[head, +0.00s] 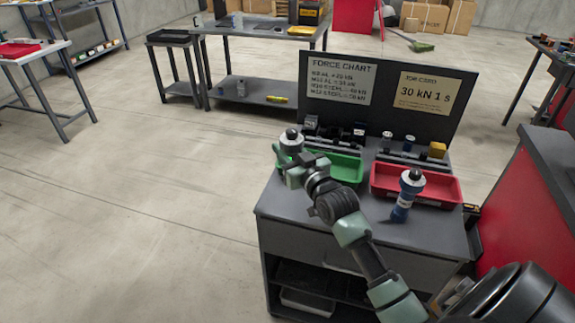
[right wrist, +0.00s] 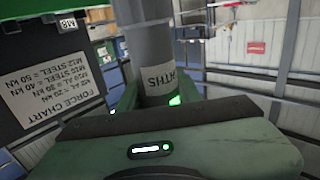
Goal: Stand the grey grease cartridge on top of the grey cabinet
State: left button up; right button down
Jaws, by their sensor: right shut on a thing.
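My right gripper (head: 290,158) is shut on a grey cylinder, the grey grease cartridge (head: 291,143), which has a dark cap. It is held roughly upright near the left end of the green tray in the head view. The right wrist view shows the grey cartridge (right wrist: 150,45) close up, with an upside-down label and its lower part hidden behind the gripper. The grey cabinet-like stand (head: 285,222) with open shelves is below my arm; its top is partly covered by trays and my arm. My left gripper is not in view.
A green tray (head: 347,170) and a red tray (head: 440,193) sit on the stand. A blue cartridge (head: 402,205) stands before the red tray. A dark board (head: 388,97) with two notices rises behind. A red cabinet (head: 530,205) is at right. The left floor is clear.

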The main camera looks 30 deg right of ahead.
jog(key=shift+f, duration=2.75)
jog(key=shift+f, duration=0.1)
jog(key=c, duration=1)
grip_release()
jog(key=s+a+b, duration=0.1)
jog(key=s, duration=1.1)
